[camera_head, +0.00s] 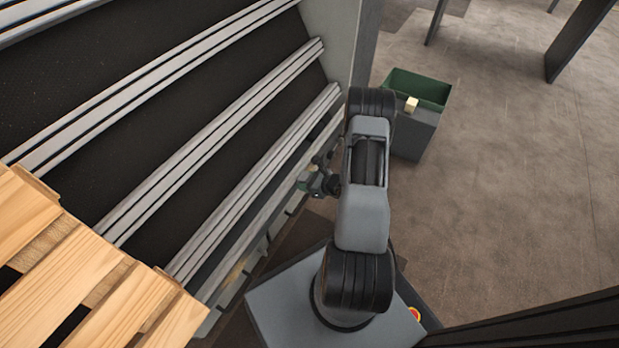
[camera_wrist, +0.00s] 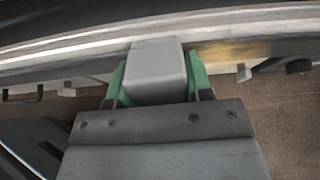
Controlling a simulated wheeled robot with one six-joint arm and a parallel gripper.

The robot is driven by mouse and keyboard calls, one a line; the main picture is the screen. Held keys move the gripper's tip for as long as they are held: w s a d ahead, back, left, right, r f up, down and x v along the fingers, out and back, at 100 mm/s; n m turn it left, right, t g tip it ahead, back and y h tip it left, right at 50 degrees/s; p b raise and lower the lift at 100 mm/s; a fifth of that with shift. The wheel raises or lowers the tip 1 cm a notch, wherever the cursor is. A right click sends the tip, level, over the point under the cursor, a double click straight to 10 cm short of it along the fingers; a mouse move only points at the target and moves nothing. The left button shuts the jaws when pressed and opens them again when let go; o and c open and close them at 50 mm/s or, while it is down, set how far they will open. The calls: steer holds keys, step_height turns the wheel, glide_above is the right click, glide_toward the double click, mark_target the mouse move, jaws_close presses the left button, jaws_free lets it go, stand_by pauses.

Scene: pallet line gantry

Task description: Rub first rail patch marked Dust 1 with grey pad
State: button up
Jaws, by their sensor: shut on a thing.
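My gripper (camera_wrist: 158,88) is shut on the grey pad (camera_wrist: 157,68), a light grey block between its green fingers in the wrist view. The pad's far end lies against or just in front of a pale rail (camera_wrist: 80,62); I cannot tell if they touch. A yellowish-brown smudge (camera_wrist: 222,50) marks the rail just right of the pad. No Dust 1 label is readable. In the head view my gripper (camera_head: 304,182) is beside the conveyor's near side rail, and a yellowish mark (camera_head: 234,272) shows lower along that side. The pad is not clear there.
A wooden pallet (camera_head: 90,285) lies on the conveyor rails at the lower left. A green bin (camera_head: 432,90) and a grey box (camera_head: 415,132) with a small yellowish block (camera_head: 411,104) stand beyond my arm. Open floor (camera_head: 510,200) lies to the right.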

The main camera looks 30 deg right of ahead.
steer(key=shift+s+a+f, duration=0.1)
steer(key=shift+s+a, duration=0.2)
steer(key=shift+a, duration=0.25)
steer(key=shift+s+a, duration=0.25)
steer(key=shift+a, duration=0.3)
steer(key=w+d+b, duration=0.3)
steer(key=w+d, duration=0.2)
steer(key=d, duration=0.5)
steer(key=shift+w+d, duration=0.35)
stand_by(0.4)
steer(key=p+v, duration=0.2)
steer(key=v, duration=0.4)
steer(key=shift+p, duration=0.35)
